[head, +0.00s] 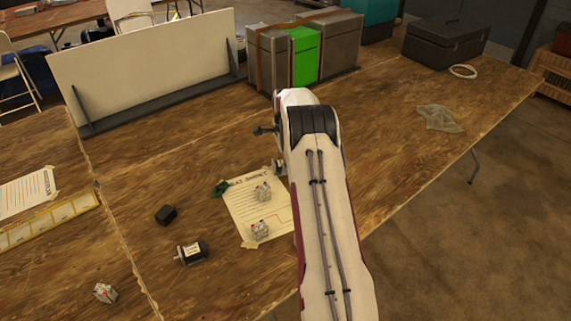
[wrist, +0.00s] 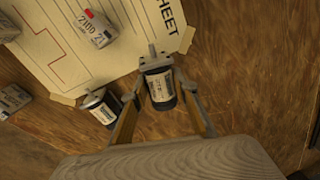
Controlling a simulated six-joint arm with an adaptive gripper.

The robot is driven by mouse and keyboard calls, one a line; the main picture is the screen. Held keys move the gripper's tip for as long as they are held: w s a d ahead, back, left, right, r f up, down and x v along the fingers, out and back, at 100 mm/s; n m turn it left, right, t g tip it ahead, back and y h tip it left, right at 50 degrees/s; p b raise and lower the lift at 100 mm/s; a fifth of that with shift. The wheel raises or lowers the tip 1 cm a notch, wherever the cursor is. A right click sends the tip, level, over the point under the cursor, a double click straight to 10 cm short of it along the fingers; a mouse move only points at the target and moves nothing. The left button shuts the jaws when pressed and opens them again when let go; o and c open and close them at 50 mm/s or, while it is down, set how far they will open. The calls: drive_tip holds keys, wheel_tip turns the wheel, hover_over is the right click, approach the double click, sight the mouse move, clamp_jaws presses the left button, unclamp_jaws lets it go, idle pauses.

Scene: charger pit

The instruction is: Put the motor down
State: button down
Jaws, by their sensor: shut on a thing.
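In the wrist view my gripper (wrist: 160,93) is shut on a small dark cylindrical motor (wrist: 160,84). The motor has a white label and a metal shaft end turned toward the picture's top. It is beside the taped corner of the paper sheet (wrist: 125,50); I cannot tell whether it touches the table. A similar motor (wrist: 100,107) lies left of my gripper, by the sheet's edge. In the head view my arm hides the gripper and the held motor. Another dark motor with a label (head: 191,252) lies on the table left of the sheet (head: 240,203).
Small pale labelled blocks (head: 262,192) stand on the sheet, one also showing in the wrist view (wrist: 95,28). A black block (head: 166,214) and another pale block (head: 105,293) lie to the left. Bare wood (wrist: 255,80) is right of my gripper in the wrist view.

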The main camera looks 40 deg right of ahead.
drive_tip(key=shift+f, duration=1.95)
drive_tip(key=shift+f, duration=0.1)
drive_tip(key=c, duration=1.6)
unclamp_jaws()
drive_tip(key=shift+s+a+r, duration=0.1)
drive_tip(key=shift+s+r, duration=0.1)
drive_tip(key=shift+r, duration=1.05)
drive_tip(key=shift+s+a+r, duration=0.1)
drive_tip(key=shift+s+r, duration=0.1)
drive_tip(key=shift+r, duration=1.05)
drive_tip(key=shift+s+a+r, duration=0.1)
drive_tip(key=shift+s+r, duration=0.1)
drive_tip(key=shift+r, duration=1.05)
drive_tip(key=shift+r, duration=0.1)
